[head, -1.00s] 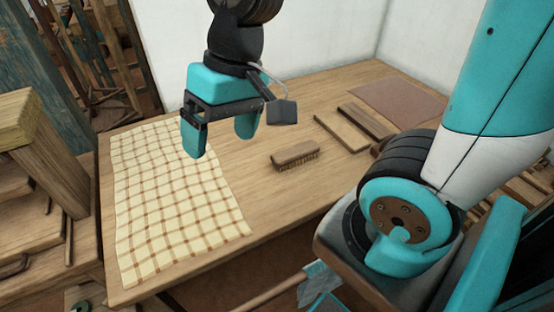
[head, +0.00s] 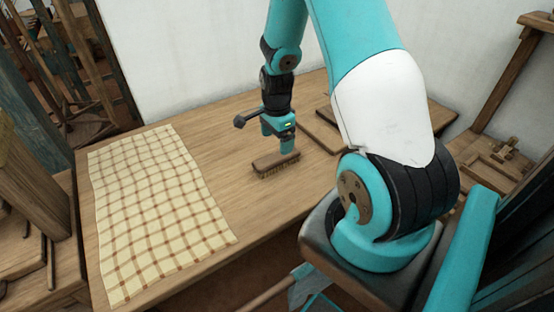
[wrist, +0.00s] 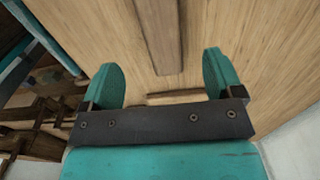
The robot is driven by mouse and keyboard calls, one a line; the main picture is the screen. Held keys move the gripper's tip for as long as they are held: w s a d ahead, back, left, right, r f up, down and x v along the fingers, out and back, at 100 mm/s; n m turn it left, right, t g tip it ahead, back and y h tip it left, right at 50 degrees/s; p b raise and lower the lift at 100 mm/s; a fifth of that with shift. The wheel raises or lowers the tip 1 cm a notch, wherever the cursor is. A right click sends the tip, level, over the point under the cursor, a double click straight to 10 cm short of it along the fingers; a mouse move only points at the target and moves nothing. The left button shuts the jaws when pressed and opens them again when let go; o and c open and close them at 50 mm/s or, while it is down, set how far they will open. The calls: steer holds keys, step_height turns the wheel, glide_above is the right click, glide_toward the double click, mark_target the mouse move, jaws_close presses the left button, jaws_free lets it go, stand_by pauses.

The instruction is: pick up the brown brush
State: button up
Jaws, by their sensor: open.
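The brown brush (head: 276,165) lies bristles down on the wooden table, right of the checked cloth. My gripper (head: 280,144) hangs over the right part of the brush, pointing down, with its lower end at about the level of the brush's back. In the wrist view the two teal fingers of my gripper (wrist: 160,64) are spread apart. A long brown piece that looks like the brush (wrist: 160,35) runs up between them and out of the top of the picture. No contact is visible, and the near finger hides part of the brush in the head view.
The yellow checked cloth (head: 150,205) covers the left part of the table (head: 225,110). Flat boards (head: 322,131) lie right of the brush, partly behind my arm. A white wall (head: 200,45) stands behind the table.

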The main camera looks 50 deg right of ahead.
mark_target(277, 156)
steer(key=shift+d+f+p, duration=0.1)
steer(key=shift+f+p, duration=0.55)
steer(key=shift+f, duration=3.15)
steer(key=shift+w, duration=0.1)
steer(key=c, duration=1.1)
steer(key=shift+o, duration=0.2)
steer(key=shift+r, duration=0.1)
step_height(277, 156, up, 20)
steer(key=b, duration=0.1)
